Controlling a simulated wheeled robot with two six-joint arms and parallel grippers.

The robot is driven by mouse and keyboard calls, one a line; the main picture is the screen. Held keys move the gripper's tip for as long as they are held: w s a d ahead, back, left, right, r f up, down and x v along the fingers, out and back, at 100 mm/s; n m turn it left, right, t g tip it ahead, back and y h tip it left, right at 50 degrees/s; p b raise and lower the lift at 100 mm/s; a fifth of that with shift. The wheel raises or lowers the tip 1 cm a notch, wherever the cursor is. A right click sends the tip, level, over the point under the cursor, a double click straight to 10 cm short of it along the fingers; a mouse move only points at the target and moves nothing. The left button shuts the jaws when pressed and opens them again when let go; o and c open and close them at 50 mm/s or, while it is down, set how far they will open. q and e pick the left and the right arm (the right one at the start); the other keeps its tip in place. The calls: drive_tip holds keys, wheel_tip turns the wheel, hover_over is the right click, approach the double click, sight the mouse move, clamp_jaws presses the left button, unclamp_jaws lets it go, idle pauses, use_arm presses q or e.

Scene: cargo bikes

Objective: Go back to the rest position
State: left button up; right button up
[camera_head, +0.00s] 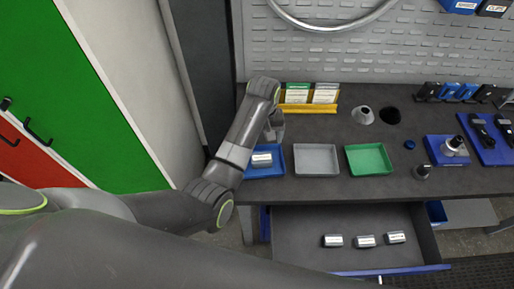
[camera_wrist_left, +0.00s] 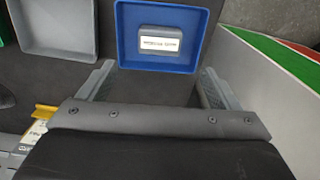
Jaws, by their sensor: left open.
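My left gripper (camera_head: 274,128) is over the workbench (camera_head: 330,196), just behind the blue tray (camera_head: 262,176). In the left wrist view its two fingers are spread apart with nothing between them, and the gripper (camera_wrist_left: 152,90) is beside the same blue tray (camera_wrist_left: 127,61). A grey labelled block (camera_head: 262,160) lies in that tray, apart from the fingers; the block also shows in the left wrist view (camera_wrist_left: 160,42). My right gripper is in neither view.
A grey tray (camera_head: 316,172) and a green tray (camera_head: 368,172) stand right of the blue one. A yellow card holder (camera_head: 308,109) is behind. An open drawer (camera_head: 345,262) below holds 3 grey labelled blocks (camera_head: 365,241). Tools (camera_head: 470,135) occupy the bench's right side.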

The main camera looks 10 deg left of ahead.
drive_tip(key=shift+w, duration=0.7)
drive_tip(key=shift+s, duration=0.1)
